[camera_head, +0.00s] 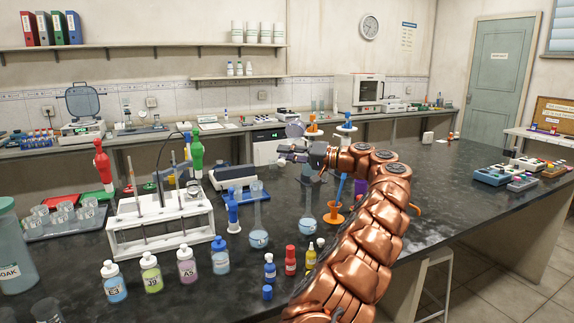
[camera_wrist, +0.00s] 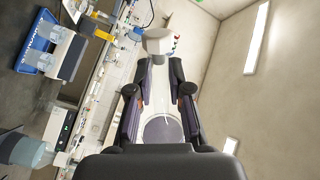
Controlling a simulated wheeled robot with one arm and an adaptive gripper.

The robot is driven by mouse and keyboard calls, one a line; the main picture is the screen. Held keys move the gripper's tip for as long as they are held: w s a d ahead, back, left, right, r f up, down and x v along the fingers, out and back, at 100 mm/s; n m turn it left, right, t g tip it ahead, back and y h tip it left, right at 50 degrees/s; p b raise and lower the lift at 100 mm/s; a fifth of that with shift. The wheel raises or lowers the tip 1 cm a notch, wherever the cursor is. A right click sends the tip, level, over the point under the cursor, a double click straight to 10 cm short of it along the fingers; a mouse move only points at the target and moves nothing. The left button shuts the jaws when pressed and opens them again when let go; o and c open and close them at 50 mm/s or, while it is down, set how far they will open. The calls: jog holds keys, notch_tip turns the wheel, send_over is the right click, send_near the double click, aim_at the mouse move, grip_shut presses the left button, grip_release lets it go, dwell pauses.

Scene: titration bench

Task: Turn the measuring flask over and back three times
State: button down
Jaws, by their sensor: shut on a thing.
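My gripper (camera_head: 297,156) is at mid-bench in the head view, raised above the bench top. In the wrist view, both fingers of my gripper (camera_wrist: 158,88) are closed in on a pale thing, apparently the measuring flask (camera_wrist: 158,42). Its light faceted end shows past the fingertips, and a grey disc shows between the fingers near the palm. The rest is hidden, and I cannot tell its full tilt. Two long-necked flasks with blue labels, a left one (camera_head: 258,236) and a right one (camera_head: 307,226), stand upright on the bench below my gripper.
A white rack (camera_head: 160,236) stands left of the flasks. Several dropper bottles, including a red one (camera_head: 290,260), stand in front. An orange-based stand (camera_head: 332,220) is close to my arm. The wrist view is rolled sideways.

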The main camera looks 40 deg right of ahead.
jog(key=n+b, duration=0.1)
jog(key=n, duration=0.1)
jog(key=n+b, duration=0.1)
jog(key=n, duration=0.1)
jog(key=shift+f+b, duration=0.3)
jog(key=shift+r+n+b, duration=0.25)
jog(key=shift+n+b, duration=0.2)
jog(key=shift+n, duration=1.05)
